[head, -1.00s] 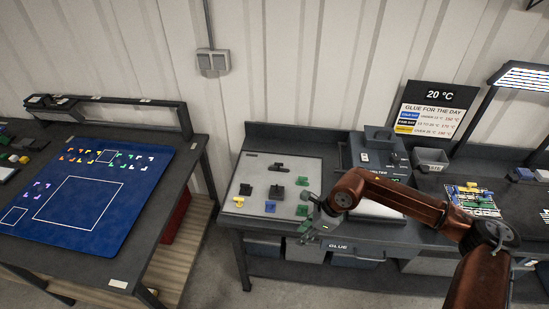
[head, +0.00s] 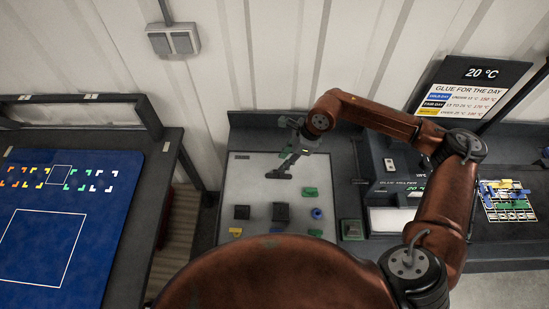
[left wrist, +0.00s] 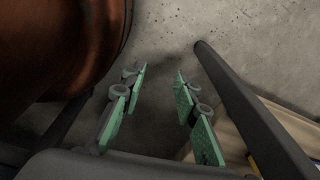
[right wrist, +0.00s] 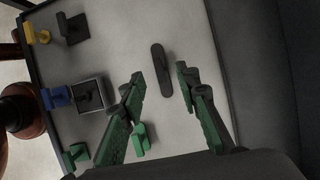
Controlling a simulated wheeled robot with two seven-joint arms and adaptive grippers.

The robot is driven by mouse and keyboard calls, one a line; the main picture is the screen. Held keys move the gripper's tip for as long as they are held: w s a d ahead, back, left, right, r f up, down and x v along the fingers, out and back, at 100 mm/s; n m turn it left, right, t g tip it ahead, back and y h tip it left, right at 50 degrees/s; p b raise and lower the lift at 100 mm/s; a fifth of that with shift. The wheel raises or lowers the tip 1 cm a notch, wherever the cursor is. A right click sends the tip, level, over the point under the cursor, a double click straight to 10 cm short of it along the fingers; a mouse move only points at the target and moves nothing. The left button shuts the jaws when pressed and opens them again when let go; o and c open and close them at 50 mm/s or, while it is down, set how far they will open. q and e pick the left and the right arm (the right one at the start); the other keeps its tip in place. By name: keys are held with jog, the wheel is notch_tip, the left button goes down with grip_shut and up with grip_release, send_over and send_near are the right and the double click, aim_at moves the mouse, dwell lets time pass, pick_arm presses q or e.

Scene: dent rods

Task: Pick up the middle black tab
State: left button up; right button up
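Several black tabs lie on the pale board. A middle black tab (head: 281,212) sits on a square block; it also shows in the right wrist view (right wrist: 90,95). A flat square black tab (head: 241,212) is to its left. A long black tab (head: 280,172) lies farther back. My right gripper (head: 296,150) is open and empty above the back of the board. In the right wrist view its fingertips (right wrist: 160,73) appear on either side of the long black tab (right wrist: 162,60), apart from it. My left gripper (left wrist: 160,74) is open and empty, over the floor.
Yellow (head: 235,231) and green (head: 310,192) tabs lie around the black ones on the board (head: 300,165). My own arm covers the board's front. A glue machine (head: 397,190) stands to the right. A blue mat (head: 100,230) is on the left table.

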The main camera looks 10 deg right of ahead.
aim_at(279, 174)
jog(key=shift+x, duration=1.15)
jog(key=shift+f, duration=0.55)
jog(key=x, duration=0.3)
jog(key=p+x, duration=0.1)
jog(key=shift+s+d+f, duration=0.2)
jog(key=shift+f, duration=0.15)
grip_shut()
